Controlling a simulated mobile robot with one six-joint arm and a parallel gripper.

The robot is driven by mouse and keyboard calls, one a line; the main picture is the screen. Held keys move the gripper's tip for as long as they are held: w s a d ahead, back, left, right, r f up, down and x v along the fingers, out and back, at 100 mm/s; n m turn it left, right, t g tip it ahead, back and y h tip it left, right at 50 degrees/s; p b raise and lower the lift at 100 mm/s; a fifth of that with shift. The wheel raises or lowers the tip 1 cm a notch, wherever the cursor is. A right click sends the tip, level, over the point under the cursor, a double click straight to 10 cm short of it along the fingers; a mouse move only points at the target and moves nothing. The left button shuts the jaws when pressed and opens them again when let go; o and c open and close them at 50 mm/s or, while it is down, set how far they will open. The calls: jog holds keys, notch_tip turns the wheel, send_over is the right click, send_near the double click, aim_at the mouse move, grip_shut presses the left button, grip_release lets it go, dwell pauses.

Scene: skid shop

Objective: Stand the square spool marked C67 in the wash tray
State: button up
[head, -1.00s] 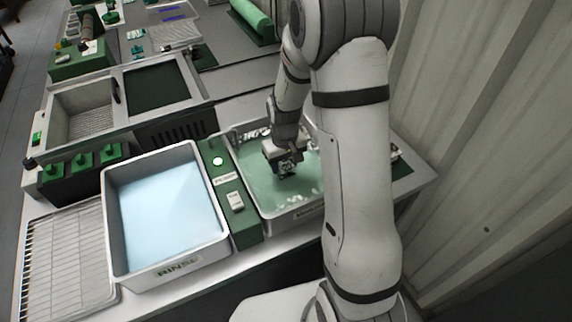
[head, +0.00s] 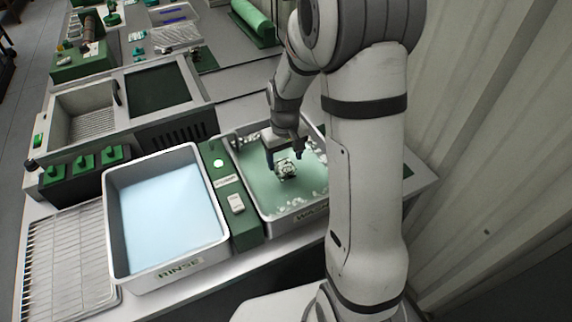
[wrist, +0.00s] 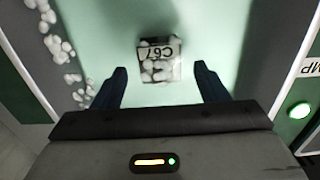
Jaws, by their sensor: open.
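The square spool marked C67 (wrist: 160,52) stands in the wash tray, with its label showing in the wrist view and white foam or pebble-like clumps over part of it. In the head view the spool (head: 287,168) shows near the middle of the tray. The wash tray (head: 313,212) holds pale green liquid. My gripper (wrist: 160,88) is open, its two dark fingers spread apart with the spool just beyond and between their tips, not gripped. In the head view my gripper (head: 284,158) is above and beside the spool.
The rinse tray (head: 198,250) with pale blue liquid stands left of the wash tray. A green control strip (head: 243,222) lies between them. A wire rack (head: 70,255) is at far left. White foam clumps float along the wash tray's edges. A corrugated wall (head: 500,130) closes the right side.

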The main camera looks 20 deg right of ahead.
aim_at(285, 167)
jog(key=s+r+t, duration=0.1)
jog(key=s+r, duration=0.3)
jog(key=r, duration=0.3)
jog(key=s+r, duration=0.4)
jog(key=r, duration=0.2)
jog(key=s+r+m+t, duration=0.1)
jog(key=s+r+m, duration=0.1)
jog(key=s, duration=0.8)
jog(key=shift+s+d+r, duration=0.15)
jog(key=shift+s+r, duration=0.15)
jog(key=shift+r, duration=0.2)
jog(key=shift+t, duration=0.3)
jog(key=p+v, duration=0.4)
jog(key=shift+w+r, duration=0.1)
jog(key=shift+w, duration=0.25)
